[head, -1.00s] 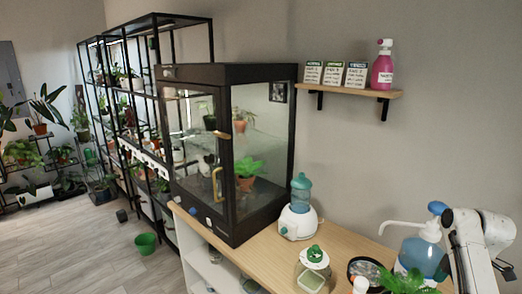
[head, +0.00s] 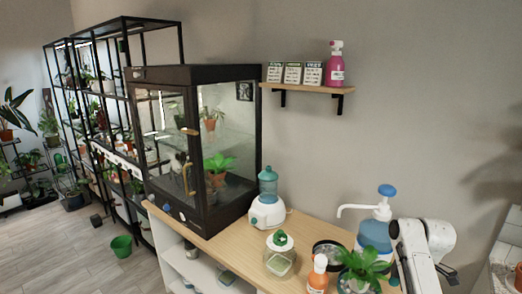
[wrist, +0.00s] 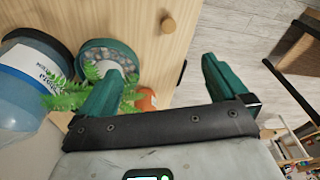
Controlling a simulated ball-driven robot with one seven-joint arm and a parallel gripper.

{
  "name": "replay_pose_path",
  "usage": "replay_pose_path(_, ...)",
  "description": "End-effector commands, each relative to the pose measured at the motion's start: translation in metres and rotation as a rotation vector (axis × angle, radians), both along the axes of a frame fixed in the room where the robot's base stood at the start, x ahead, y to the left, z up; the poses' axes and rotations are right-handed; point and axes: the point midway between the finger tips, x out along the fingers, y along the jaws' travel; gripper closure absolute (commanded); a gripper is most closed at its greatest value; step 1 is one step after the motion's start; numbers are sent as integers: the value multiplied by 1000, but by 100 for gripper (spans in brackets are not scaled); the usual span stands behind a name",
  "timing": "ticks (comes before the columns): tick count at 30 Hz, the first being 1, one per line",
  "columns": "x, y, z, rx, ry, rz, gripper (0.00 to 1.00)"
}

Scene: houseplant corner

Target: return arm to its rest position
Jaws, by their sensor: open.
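My arm (head: 424,252), white with black joints, is folded at the lower right of the head view, beside the blue pump bottle (head: 376,232). My gripper (wrist: 162,68) shows in the wrist view as two green fingers spread wide apart, with nothing between them. In that view the wooden tabletop (wrist: 140,18) lies beyond the fingers, and green fronds and an orange thing (wrist: 148,100) show near the left finger. In the head view I cannot make out the fingers.
A potted fern (head: 362,266), an orange bottle (head: 318,276), a lidded jar (head: 280,258) and a blue-topped device (head: 267,208) stand on the table. A glass cabinet (head: 205,150) stands at its left end. A shelf (head: 307,88) hangs above. Floor (head: 70,255) at left is mostly clear.

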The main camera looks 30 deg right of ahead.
Motion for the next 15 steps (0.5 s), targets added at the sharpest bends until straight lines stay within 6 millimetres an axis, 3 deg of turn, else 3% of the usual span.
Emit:
replay_pose_path(8,5,81,-40,15,17,-112,0)
replay_pose_path(11,-2,123,-58,19,28,-179,0)
replay_pose_path(15,-26,189,-81,19,47,-302,0)
